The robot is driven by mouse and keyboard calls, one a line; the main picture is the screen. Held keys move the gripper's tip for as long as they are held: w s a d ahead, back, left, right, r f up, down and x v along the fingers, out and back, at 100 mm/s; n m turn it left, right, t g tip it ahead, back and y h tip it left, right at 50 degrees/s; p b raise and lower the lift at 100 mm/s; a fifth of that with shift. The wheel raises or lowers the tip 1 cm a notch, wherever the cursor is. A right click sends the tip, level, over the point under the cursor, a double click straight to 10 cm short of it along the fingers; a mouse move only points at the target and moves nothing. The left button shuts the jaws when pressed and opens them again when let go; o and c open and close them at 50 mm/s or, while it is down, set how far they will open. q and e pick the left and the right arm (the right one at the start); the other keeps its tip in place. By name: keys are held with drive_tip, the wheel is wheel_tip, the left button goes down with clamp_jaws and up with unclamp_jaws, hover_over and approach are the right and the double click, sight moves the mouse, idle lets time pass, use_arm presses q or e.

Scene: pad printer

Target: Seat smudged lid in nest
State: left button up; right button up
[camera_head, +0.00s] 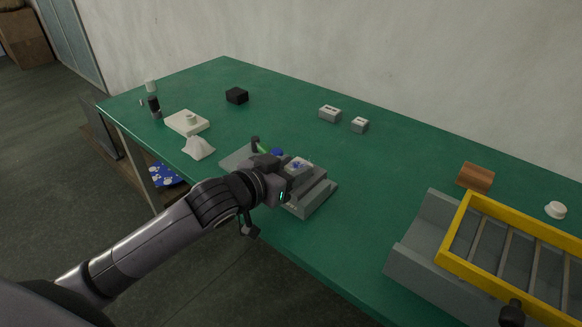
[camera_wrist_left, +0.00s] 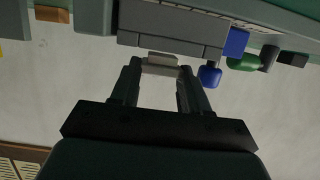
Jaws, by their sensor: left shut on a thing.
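My left gripper (camera_head: 288,180) reaches over the grey pad printer (camera_head: 315,197) near the front edge of the green table. A light grey lid with a blue smudge (camera_head: 298,165) shows at its fingertips, above the printer. In the left wrist view the two fingers (camera_wrist_left: 160,72) are shut on the light grey lid (camera_wrist_left: 160,62), seen edge-on. The printer's grey body (camera_wrist_left: 170,38) is just beyond it. The nest is hidden, and I cannot tell whether the lid touches it. My right gripper is not in view.
A blue knob (camera_head: 277,152) and a dark post (camera_head: 255,144) stand beside the arm. A white cloth (camera_head: 198,149) and white pad block (camera_head: 181,125) lie left. Grey blocks (camera_head: 330,113) sit behind. A yellow-framed rack (camera_head: 452,253) fills the right.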

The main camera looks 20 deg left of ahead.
use_arm(q)
drive_tip(key=shift+f+b, duration=0.3)
drive_tip(key=shift+f, duration=0.35)
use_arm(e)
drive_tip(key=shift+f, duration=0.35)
use_arm(q)
drive_tip(key=o, duration=1.1)
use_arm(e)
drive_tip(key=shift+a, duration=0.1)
use_arm(q)
wheel_tip(320, 180, up, 3)
drive_tip(key=p, duration=0.3)
drive_tip(key=shift+f, duration=0.15)
wheel_tip(320, 180, up, 2)
drive_tip(key=p, duration=0.3)
drive_tip(key=shift+r, duration=0.25)
drive_tip(key=shift+r+p, duration=0.55)
drive_tip(key=shift+p, duration=0.2)
drive_tip(key=shift+f, duration=0.1)
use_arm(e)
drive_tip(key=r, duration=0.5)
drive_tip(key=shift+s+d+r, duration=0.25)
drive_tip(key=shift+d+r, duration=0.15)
